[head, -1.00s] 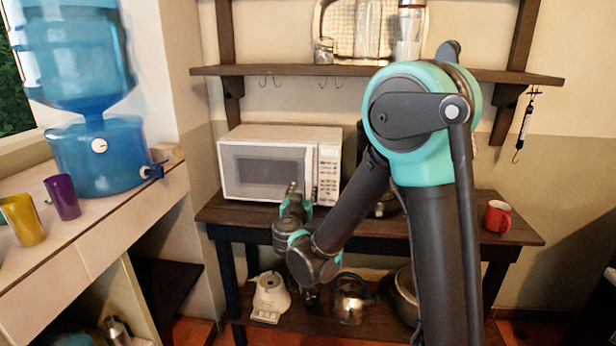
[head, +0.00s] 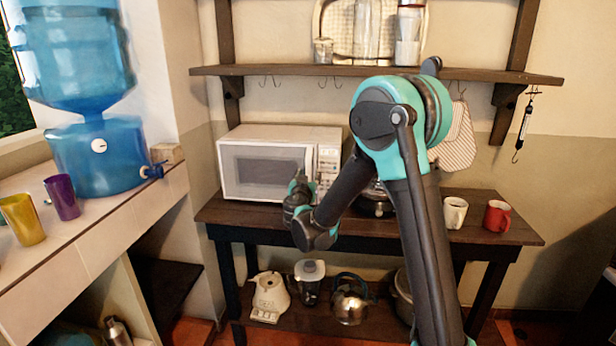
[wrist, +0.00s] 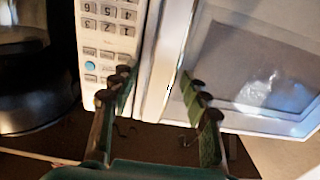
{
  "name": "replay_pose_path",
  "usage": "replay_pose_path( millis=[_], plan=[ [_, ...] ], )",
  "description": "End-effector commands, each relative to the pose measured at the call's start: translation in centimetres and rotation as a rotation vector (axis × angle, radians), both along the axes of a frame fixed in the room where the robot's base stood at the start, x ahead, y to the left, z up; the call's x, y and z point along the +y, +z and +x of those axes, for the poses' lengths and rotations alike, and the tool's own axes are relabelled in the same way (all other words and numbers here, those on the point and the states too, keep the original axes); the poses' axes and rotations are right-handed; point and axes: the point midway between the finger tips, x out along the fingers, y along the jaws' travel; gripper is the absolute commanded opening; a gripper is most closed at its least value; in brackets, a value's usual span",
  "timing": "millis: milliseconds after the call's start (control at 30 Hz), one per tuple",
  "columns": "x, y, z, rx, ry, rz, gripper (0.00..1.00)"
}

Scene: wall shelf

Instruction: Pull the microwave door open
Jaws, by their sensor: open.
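The white microwave (head: 285,132) stands on the dark wooden table, and its door (head: 245,172) looks shut. My gripper (head: 300,182) is in front of the right part of the door, near the handle and the button panel (head: 328,165). In the wrist view, my gripper (wrist: 158,86) is open, with one finger on each side of the white door handle (wrist: 160,60). The keypad (wrist: 108,30) is left of it and the dark door window (wrist: 255,70) right. I cannot tell whether the fingers touch the handle.
A dark pot (head: 374,200) stands right of the microwave, also at the left of the wrist view. A white mug (head: 454,213) and a red mug (head: 497,216) stand on the table's right end. A shelf (head: 290,71) hangs above. A blue water dispenser (head: 95,160) is left.

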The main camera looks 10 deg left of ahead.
Motion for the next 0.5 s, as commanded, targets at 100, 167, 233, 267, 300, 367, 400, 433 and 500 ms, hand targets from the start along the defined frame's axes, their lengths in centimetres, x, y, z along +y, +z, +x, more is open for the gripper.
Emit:
replay_pose_path(
  millis=[100, 167, 233, 267, 300, 367, 400, 433, 500],
  plan=[
    [0.00, 0.00, -0.02, 0.000, 0.000, 0.000, 0.38],
    [0.00, 0.00, -0.03, 0.000, 0.000, 0.000, 0.30],
    [0.00, 0.00, -0.03, 0.000, 0.000, 0.000, 0.22],
    [0.00, 0.00, -0.03, 0.000, 0.000, 0.000, 0.18],
    [0.00, 0.00, -0.04, 0.000, 0.000, 0.000, 0.13],
    [0.00, 0.00, -0.04, 0.000, 0.000, 0.000, 0.06],
    [0.00, 0.00, -0.04, 0.000, 0.000, 0.000, 0.01],
    [0.00, 0.00, -0.04, 0.000, 0.000, 0.000, 0.00],
    [0.00, 0.00, -0.04, 0.000, 0.000, 0.000, 0.00]
  ],
)
